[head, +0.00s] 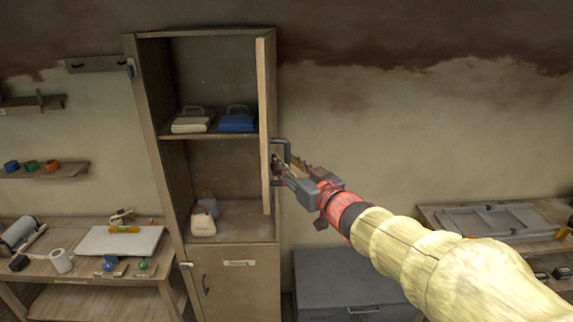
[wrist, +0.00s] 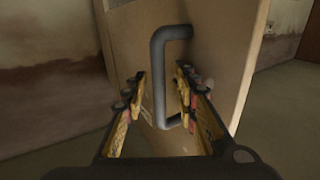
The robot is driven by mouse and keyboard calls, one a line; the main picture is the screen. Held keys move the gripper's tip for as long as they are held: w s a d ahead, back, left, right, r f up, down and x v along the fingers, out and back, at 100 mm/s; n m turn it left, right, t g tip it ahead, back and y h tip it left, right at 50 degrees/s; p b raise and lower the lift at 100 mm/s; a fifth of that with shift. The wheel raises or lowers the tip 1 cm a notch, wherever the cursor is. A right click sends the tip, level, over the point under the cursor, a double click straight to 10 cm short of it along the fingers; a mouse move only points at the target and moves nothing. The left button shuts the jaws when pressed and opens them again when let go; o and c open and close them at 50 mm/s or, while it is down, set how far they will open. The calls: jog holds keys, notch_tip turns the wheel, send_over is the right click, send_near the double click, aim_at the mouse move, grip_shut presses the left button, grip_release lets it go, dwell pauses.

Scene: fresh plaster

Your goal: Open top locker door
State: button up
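The top locker door (head: 265,110) stands swung out from the tall wooden locker (head: 150,130) and shows nearly edge-on in the head view, with the upper inside exposed. Its grey bar handle (head: 287,148) is on the right-hand face. In the wrist view, the door (wrist: 212,50) fills the middle, with the handle (wrist: 158,70) upright on it. My gripper (head: 282,170) is at the handle. In the wrist view, my gripper's fingers (wrist: 160,77) are apart, one on each side of the bar, with gaps visible; firm contact is not visible.
Inside are a white case (head: 191,124), a blue case (head: 238,122) and small bags (head: 203,222). The closed lower door (head: 238,285) is beneath. A cluttered workbench (head: 90,272) stands left, a grey chest (head: 345,280) and another bench (head: 490,225) right.

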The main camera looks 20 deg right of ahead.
jog(key=shift+s, duration=0.15)
jog(key=s+d, duration=0.2)
jog(key=s, duration=0.9)
jog(key=shift+s, duration=0.35)
